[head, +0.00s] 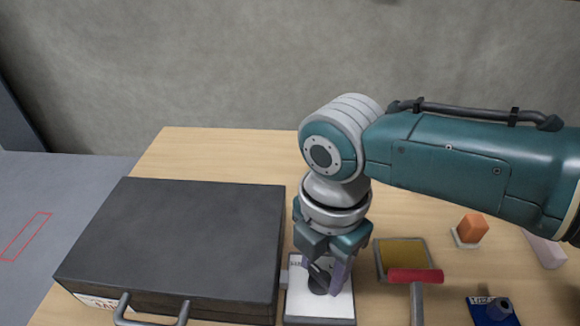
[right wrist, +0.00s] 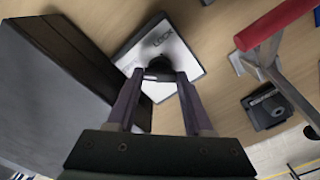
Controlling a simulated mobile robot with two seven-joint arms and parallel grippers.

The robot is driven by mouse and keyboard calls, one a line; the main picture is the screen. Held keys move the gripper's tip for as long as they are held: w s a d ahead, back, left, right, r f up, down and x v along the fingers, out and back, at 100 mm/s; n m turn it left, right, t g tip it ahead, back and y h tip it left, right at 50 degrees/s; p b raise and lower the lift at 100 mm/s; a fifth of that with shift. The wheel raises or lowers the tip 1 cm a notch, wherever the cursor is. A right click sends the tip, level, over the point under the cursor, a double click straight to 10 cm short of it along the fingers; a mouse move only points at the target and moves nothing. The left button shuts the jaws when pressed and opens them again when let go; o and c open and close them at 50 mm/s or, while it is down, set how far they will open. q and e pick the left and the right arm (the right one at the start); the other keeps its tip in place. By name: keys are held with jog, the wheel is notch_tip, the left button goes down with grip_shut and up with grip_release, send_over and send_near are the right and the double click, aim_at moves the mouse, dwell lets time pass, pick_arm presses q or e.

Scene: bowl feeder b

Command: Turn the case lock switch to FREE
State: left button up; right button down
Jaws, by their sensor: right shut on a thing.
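The case (head: 180,235) is dark and closed, lying on the left of the wooden table. A white plate (head: 335,308) with a dark switch knob (head: 317,286) lies just right of it. The plate and knob also show in the right wrist view, with lettering on the plate (right wrist: 186,60) that seems to read LOCK; the knob's pointing direction is unclear. My right gripper (head: 325,278) points down over the plate. Its two fingers (right wrist: 160,77) are shut on the knob and partly hide it. My left gripper is out of view.
Right of the plate are a yellow-surfaced tray (head: 403,252), a red-handled tool (head: 416,276), an orange block (head: 472,228) on a pale base, and a blue box (head: 484,313) with a dark knob. The table's back left is clear.

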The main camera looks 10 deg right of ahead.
aim_at(322, 274)
dwell(0.4)
jog(key=shift+c, duration=1.4)
grip_release()
notch_tip(322, 274, up, 10)
jog(key=p, duration=0.2)
jog(key=shift+p, duration=0.3)
jog(key=shift+a, duration=0.1)
